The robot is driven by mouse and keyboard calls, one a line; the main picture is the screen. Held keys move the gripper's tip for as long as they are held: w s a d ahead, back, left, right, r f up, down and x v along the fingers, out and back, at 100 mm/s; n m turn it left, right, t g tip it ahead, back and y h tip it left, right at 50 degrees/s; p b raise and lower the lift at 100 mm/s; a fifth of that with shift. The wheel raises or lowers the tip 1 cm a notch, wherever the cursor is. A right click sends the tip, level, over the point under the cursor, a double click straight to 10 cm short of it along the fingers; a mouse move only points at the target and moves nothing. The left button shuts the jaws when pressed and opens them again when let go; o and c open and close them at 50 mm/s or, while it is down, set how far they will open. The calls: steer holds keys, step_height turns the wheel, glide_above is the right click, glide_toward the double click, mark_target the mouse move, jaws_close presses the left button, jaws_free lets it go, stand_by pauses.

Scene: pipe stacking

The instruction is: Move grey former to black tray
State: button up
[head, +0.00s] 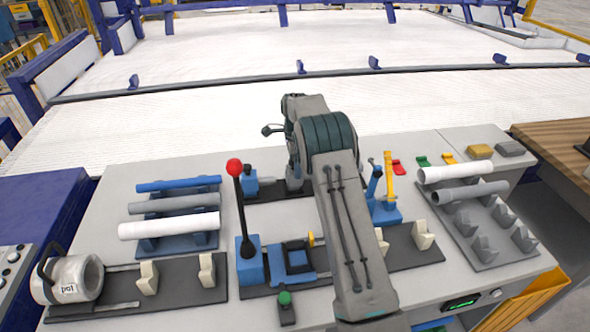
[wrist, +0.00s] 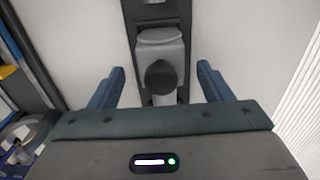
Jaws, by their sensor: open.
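In the wrist view a grey block with a round dark knob, which looks like the grey former (wrist: 160,45), stands on a dark strip between my fingers in the picture. My gripper (wrist: 160,68) is open, a blue finger on each side, with no contact visible. How far the fingers are above the block is unclear. In the head view my arm hides most of the gripper; a small grey piece (head: 294,184) shows beside the arm on a black tray (head: 268,191). Another long black tray (head: 180,293) lies along the front of the bench.
A blue block (head: 250,182) stands left of the grey piece. A red-knobbed lever (head: 235,168) rises nearby. Pipes lie on a left rack (head: 178,243) and a right rack (head: 490,250). A yellow lever (head: 389,180) stands right of my arm. A white pot (head: 75,278) is front left.

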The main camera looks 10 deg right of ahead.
step_height(320, 180, up, 10)
steer(key=shift+r+b, duration=0.15)
steer(key=shift+b, duration=0.2)
steer(key=s+r+n+t, duration=0.1)
steer(key=s+r+n, duration=0.4)
steer(key=s, duration=0.4)
steer(key=s+r+n+t, duration=0.1)
steer(key=s+r+n, duration=0.2)
steer(key=s+r, duration=0.55)
steer(key=s+f+n, duration=0.2)
steer(key=s+n, duration=0.1)
steer(key=s, duration=0.6)
steer(key=s+f+n, duration=0.2)
steer(key=s+n, duration=0.1)
steer(key=s, duration=0.6)
steer(key=s+f+n+t, duration=0.1)
steer(key=s+f+n, duration=0.2)
steer(key=s, duration=0.5)
steer(key=shift+s+n, duration=0.4)
steer(key=shift+n, duration=0.2)
